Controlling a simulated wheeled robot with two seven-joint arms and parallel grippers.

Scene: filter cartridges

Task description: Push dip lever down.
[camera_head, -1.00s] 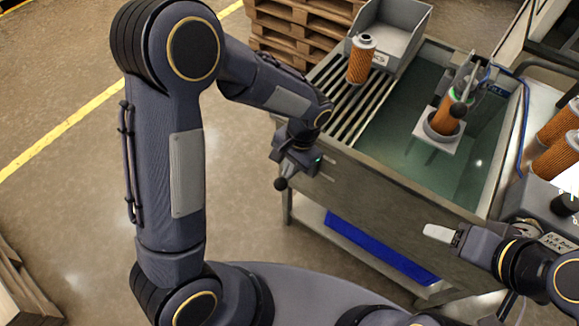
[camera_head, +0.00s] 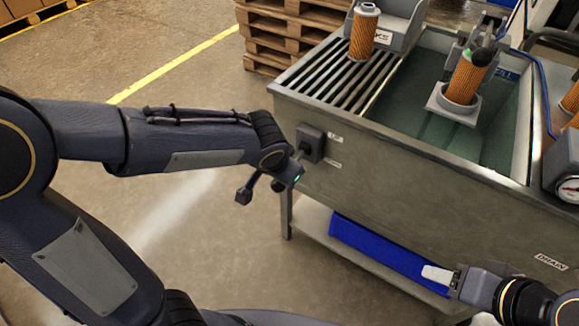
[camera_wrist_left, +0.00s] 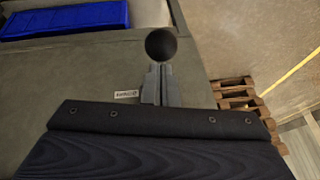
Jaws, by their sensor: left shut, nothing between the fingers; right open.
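The dip lever's round black knob (camera_wrist_left: 160,44) shows in the left wrist view, just past the narrow grey fingers of my left gripper (camera_wrist_left: 158,86). A dark lever box (camera_head: 311,143) sits on the tank's front wall near its left corner in the head view. My left gripper (camera_head: 293,168) is close beside this box, shut with nothing held. The lever itself is largely hidden by it there, and contact is unclear. An orange filter cartridge (camera_head: 466,80) stands in a grey holder (camera_head: 453,110) over the tank's liquid. My right gripper (camera_head: 440,275) is open and empty before the tank.
The grey tank (camera_head: 400,180) has a slatted rack (camera_head: 335,72) on its left, with another orange cartridge (camera_head: 364,38). A blue bin (camera_head: 385,252) lies on the shelf below. Wooden pallets (camera_head: 285,35) stand behind. The floor left of the tank is open.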

